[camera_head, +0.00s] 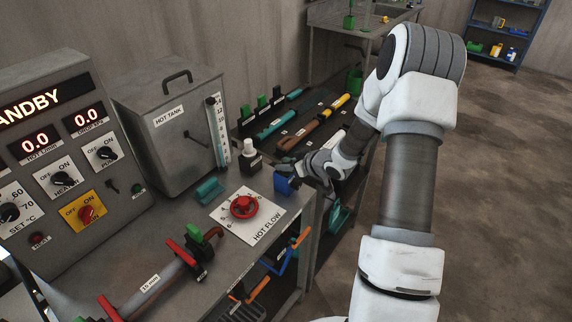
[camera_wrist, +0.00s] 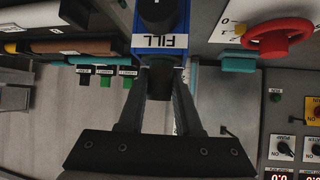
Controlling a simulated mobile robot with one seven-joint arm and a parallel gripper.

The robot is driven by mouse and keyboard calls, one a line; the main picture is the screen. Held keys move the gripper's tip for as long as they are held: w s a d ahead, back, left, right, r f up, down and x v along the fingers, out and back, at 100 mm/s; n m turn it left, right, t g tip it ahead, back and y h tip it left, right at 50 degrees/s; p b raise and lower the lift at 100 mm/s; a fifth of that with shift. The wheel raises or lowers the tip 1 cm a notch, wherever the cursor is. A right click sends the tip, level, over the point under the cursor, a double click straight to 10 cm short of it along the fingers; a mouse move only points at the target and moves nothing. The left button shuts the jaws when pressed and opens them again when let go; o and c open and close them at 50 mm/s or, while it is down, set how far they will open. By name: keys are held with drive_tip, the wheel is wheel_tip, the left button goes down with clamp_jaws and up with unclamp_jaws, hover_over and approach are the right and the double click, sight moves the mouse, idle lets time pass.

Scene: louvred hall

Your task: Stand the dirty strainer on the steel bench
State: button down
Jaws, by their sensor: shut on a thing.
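My gripper (camera_head: 289,172) is at the right end of the grey bench, at a blue block (camera_head: 285,184). In the wrist view the fingers (camera_wrist: 160,82) are shut on a dark stub at the blue block (camera_wrist: 178,42), which bears an upside-down FILL label. A round black part (camera_wrist: 157,12) shows beyond the label. I cannot pick out a dirty strainer in either view. The grey metal bench (camera_head: 215,268) is in front of me; another metal bench (camera_head: 335,18) stands at the back. I cannot tell which is the task's steel bench.
The hot tank (camera_head: 175,135) and control panel (camera_head: 75,150) stand on the near bench. A red hot-flow wheel (camera_head: 243,207), teal block (camera_head: 209,191) and white bottle (camera_head: 251,160) are close to my gripper. A dark rack (camera_head: 300,108) holds pipes behind. Floor at right is clear.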

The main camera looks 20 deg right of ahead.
drive_tip(key=shift+r, duration=0.2)
wheel_tip(320, 180, up, 13)
drive_tip(key=p, duration=1.1)
drive_tip(key=shift+f+p, duration=0.2)
drive_tip(key=shift+p, duration=0.2)
